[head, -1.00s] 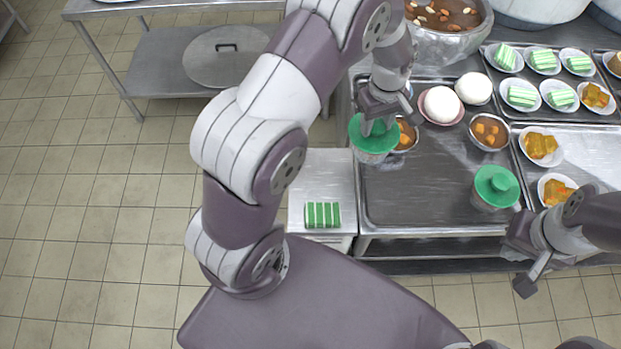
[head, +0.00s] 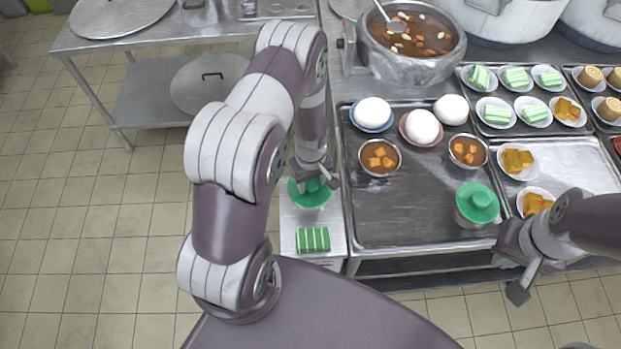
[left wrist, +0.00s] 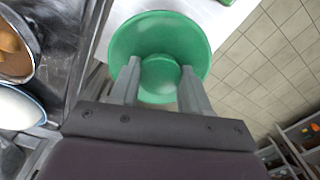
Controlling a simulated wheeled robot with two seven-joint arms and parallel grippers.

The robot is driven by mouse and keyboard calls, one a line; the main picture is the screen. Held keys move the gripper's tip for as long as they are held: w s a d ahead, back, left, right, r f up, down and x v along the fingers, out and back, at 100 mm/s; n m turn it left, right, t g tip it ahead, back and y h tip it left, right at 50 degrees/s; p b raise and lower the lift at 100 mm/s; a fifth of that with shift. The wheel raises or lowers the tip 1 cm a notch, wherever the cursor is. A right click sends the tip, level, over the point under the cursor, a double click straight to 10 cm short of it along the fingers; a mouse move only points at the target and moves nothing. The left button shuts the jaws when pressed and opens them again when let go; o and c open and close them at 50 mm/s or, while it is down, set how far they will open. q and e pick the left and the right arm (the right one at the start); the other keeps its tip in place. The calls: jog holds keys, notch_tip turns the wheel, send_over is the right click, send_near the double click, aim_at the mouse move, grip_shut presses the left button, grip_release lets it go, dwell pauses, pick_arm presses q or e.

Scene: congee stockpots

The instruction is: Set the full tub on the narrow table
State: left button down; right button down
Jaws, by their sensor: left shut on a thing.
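A tub with a green lid (head: 309,196) is in my left gripper (head: 315,182). In the left wrist view the two fingers (left wrist: 158,85) are shut on the knob of the green lid (left wrist: 150,35). The tub is over the narrow table (head: 290,222), left of the big counter; whether it touches the top I cannot tell. Its body is mostly hidden under the lid. A second green-lidded tub (head: 477,203) stands on the steel tray at right. My right gripper (head: 515,268) is near the counter's front edge, apart from that tub; its finger opening is unclear.
A green-striped block (head: 313,240) lies on the narrow table's front part. The big tray (head: 400,215) holds bowls and white buns at its back. A large pot (head: 412,50) stands behind it. A steel shelf table (head: 140,38) stands at back left.

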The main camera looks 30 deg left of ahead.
pick_arm(q)
jog(key=shift+f, duration=0.15)
jog(key=c, duration=0.6)
grip_release()
jog(key=shift+d, duration=0.1)
jog(key=shift+o, duration=0.2)
